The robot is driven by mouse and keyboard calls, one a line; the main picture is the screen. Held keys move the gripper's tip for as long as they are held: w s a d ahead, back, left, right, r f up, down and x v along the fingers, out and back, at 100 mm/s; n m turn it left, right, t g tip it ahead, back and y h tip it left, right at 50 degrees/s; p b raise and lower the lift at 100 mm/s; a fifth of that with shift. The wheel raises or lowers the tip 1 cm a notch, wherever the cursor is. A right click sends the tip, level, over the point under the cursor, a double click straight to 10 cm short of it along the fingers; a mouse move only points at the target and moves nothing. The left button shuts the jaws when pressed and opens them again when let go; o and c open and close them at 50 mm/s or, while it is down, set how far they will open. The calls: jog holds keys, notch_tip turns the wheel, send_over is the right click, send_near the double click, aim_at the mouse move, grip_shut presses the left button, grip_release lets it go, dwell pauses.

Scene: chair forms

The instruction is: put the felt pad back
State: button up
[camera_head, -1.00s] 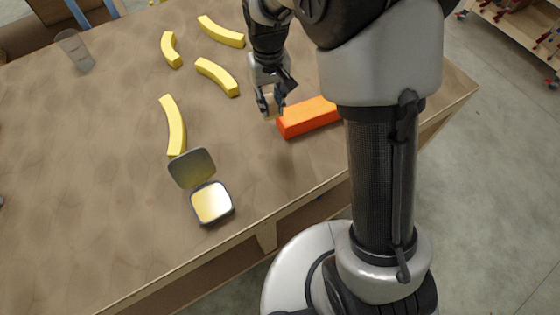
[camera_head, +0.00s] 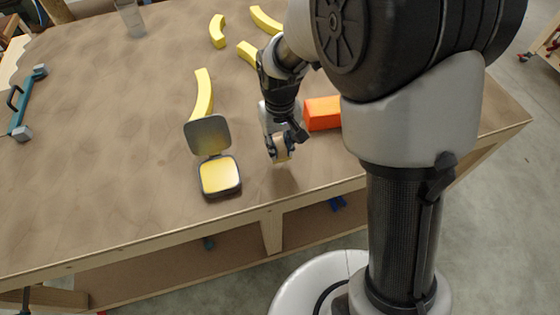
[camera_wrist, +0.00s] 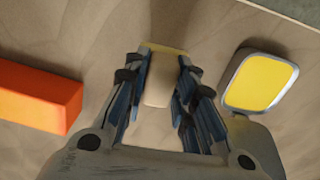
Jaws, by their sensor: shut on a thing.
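My gripper (camera_head: 279,150) is shut on a small pale tan piece (camera_wrist: 160,78) with a wider yellowish edge at its far end, seemingly the felt pad. In the head view the piece (camera_head: 284,147) shows partly between the fingers, above the table and right of an open case. The case's yellow-lined base (camera_head: 219,176) lies near the table's front edge, with its grey lid (camera_head: 208,135) tilted up behind it. In the wrist view the yellow lining (camera_wrist: 262,82) is to the right of my gripper, apart from it. The piece's underside is hidden.
An orange block (camera_head: 322,114) lies right of my gripper, close by. Several yellow curved pieces (camera_head: 203,95) lie behind. The table (camera_head: 110,165) left of the case is bare.

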jog(key=shift+f+b, duration=0.8)
jog(key=shift+f, duration=2.3)
jog(key=shift+f, duration=0.2)
jog(key=o, duration=1)
jog(key=shift+o, duration=0.2)
jog(key=shift+r, duration=0.15)
